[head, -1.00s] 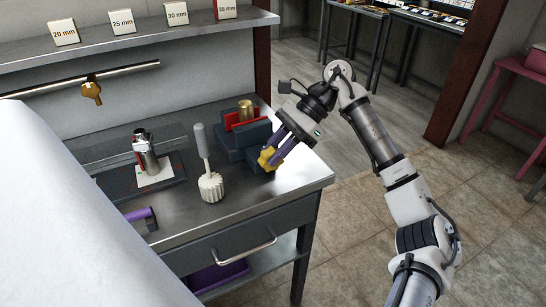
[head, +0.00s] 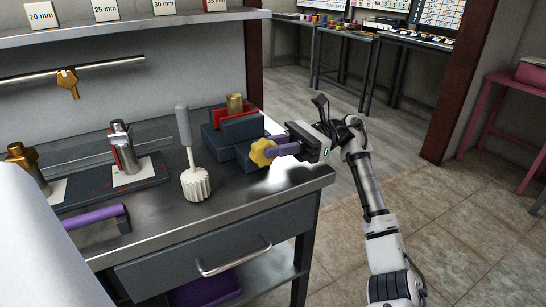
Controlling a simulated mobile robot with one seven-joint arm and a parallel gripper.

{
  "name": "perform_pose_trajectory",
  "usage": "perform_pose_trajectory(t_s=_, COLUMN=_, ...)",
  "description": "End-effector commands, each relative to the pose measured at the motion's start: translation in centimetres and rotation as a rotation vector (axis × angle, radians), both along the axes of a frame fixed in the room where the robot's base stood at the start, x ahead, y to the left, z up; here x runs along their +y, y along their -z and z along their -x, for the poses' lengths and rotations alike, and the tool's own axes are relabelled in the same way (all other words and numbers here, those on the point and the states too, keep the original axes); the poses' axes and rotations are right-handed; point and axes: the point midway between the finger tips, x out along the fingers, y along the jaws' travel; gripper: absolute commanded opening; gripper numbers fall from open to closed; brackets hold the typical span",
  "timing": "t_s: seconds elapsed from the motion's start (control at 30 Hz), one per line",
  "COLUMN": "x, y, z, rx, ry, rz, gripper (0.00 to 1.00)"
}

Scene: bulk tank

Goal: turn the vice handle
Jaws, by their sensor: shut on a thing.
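The vice (head: 221,134) is a dark blue-grey block with red jaw faces near the right end of the metal bench. A brass cylinder (head: 235,104) stands between its jaws. The vice handle (head: 262,152) is a yellow lobed knob on the front right of the vice. My gripper (head: 273,150) reaches in from the right, and its purple fingers are shut on the knob. The fingers hide part of the knob's right side.
A white fluted brush-like tool (head: 195,183) with a grey handle stands left of the vice. A silver cylinder (head: 124,152) and a purple-handled bar (head: 95,217) are further left. A drawer handle (head: 235,260) juts from the bench front.

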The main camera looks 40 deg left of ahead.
Motion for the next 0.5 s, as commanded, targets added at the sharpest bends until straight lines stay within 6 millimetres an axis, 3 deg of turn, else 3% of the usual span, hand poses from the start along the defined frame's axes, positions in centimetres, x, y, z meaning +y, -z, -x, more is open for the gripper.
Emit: perform_pose_trajectory(t_s=0.5, x=-0.04, y=0.15, z=-0.06, rx=0.082, ry=0.001, rz=-0.034, gripper=0.0)
